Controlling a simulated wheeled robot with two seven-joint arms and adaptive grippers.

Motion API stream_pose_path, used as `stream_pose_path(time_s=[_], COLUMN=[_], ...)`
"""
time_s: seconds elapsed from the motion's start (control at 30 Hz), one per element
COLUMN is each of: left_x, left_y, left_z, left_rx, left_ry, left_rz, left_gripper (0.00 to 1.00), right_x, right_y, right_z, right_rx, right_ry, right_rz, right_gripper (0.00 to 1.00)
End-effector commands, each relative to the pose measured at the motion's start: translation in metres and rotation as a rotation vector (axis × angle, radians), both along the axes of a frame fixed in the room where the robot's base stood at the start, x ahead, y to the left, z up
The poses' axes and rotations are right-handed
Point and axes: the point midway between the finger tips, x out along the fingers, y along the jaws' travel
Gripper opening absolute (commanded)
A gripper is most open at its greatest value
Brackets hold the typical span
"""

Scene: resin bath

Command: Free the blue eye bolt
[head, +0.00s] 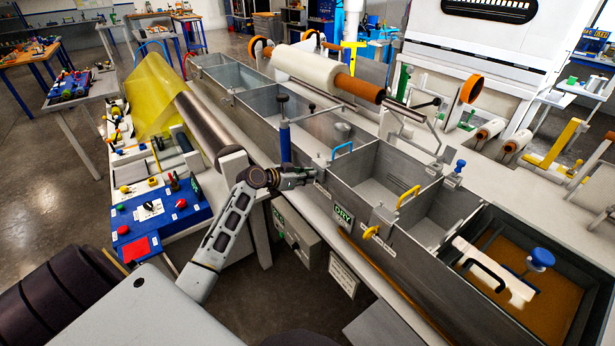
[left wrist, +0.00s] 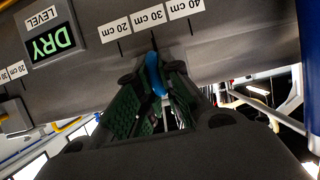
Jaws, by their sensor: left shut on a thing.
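My left gripper (head: 312,174) is at the near wall of the long grey bath (head: 318,205). In the left wrist view its padded fingers (left wrist: 155,95) are shut on the blue eye bolt (left wrist: 155,72). Only a rounded blue part shows between the fingers, just below the 20, 30 and 40 cm labels. Its ring and its shank are mostly hidden, and I cannot tell whether it is still seated in the wall. In the head view the gripper hides it. My right gripper is not in view.
A green DRY level sign (head: 343,216) is right of the gripper on the wall. A blue upright post (head: 285,140) stands close behind it. A yellow knob (head: 371,232) and a blue arched handle (head: 343,149) are nearby. Amber resin (head: 550,312) fills the right compartment.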

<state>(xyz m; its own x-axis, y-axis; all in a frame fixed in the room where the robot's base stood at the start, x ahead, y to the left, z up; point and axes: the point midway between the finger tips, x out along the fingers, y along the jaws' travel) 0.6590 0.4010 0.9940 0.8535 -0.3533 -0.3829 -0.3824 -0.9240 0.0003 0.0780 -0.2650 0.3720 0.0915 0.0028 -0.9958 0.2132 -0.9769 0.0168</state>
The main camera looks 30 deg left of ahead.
Motion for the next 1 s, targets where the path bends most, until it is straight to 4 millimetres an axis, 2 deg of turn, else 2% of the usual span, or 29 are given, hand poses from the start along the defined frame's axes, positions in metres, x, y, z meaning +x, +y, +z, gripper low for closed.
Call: stream_pose_path(time_s=[0.47, 1.0], left_x=[0.001, 0.003], left_y=[0.002, 0.006], left_z=[0.000, -0.003], left_rx=[-0.084, -0.487], left_ry=[0.034, 0.200], left_rz=[0.001, 0.000], left_gripper=[0.00, 0.00], right_x=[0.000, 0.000], right_y=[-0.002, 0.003], right_z=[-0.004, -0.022], right_rx=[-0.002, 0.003], right_ry=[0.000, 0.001], right_rz=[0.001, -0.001], right_gripper=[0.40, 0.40])
